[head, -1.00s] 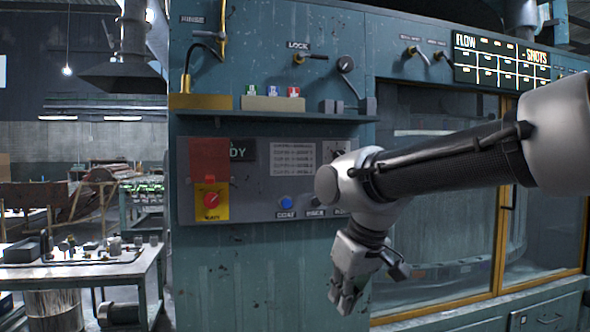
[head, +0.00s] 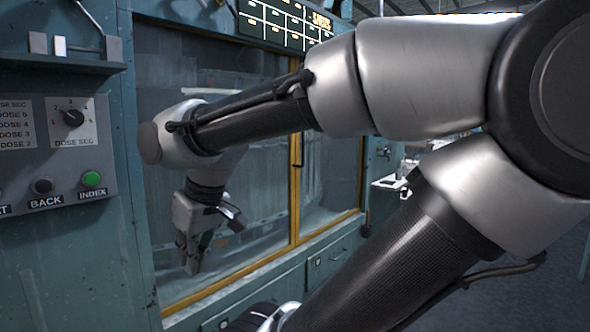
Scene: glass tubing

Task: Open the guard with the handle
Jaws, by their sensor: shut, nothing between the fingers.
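The guard (head: 262,170) is a glazed front with yellow frame edges in the teal machine, and its panels look closed. A dark upright handle (head: 302,150) seems to sit by the yellow post in its middle, partly behind my arm. My gripper (head: 191,262) points down in front of the left glass, to the left of and lower than the handle. It is shut and empty, apart from the handle. My arm covers part of the upper left glass.
A control panel (head: 25,150) with a dose knob (head: 73,117) and a green INDEX button (head: 91,179) is at the left. A shelf (head: 75,68) juts out above it. A lit display (head: 285,22) hangs over the guard. Open floor shows at the far right.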

